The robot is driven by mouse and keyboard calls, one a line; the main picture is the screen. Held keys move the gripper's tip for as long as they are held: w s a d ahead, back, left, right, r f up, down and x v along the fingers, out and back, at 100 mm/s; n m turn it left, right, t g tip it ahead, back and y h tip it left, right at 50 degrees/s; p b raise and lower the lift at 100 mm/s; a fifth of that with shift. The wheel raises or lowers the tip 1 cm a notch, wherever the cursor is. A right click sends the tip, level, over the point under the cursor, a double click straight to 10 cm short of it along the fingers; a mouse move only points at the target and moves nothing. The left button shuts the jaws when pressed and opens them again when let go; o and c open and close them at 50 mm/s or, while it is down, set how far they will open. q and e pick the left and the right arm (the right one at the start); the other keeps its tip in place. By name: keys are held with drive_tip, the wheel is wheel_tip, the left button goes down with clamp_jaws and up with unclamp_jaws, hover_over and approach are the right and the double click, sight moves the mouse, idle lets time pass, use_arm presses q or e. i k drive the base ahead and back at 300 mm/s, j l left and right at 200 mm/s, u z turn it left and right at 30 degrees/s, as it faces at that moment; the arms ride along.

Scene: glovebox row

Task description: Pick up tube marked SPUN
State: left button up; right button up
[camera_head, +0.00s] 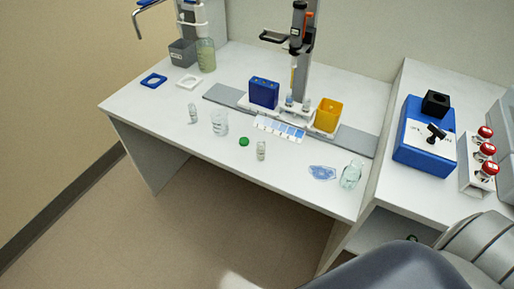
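No label reading SPUN is legible at this size, so I cannot tell which tube is the one named. A small clear tube (193,114) is at the left of the white bench. A small capped vial or tube (261,150) stands near the front edge, with a pale label. Two small clear vessels, one of them here (289,101), are between the blue box and the yellow container. Neither gripper is in view; only a grey part of my own body shows at the lower right.
A blue box (264,92) and yellow container (327,115) stand near a tall column device (299,50). A beaker (220,122), green cap (244,141), blue-patterned piece (322,173) and glass flask (351,174) are near the front. A blue device (414,155) occupies the right bench.

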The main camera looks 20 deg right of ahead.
sight(261, 143)
drive_tip(key=i+j+z, duration=0.1)
drive_tip(key=z, duration=0.3)
drive_tip(key=j+z, duration=0.15)
drive_tip(key=z, duration=0.3)
drive_tip(key=i+j+z, duration=0.1)
drive_tip(key=z, duration=0.3)
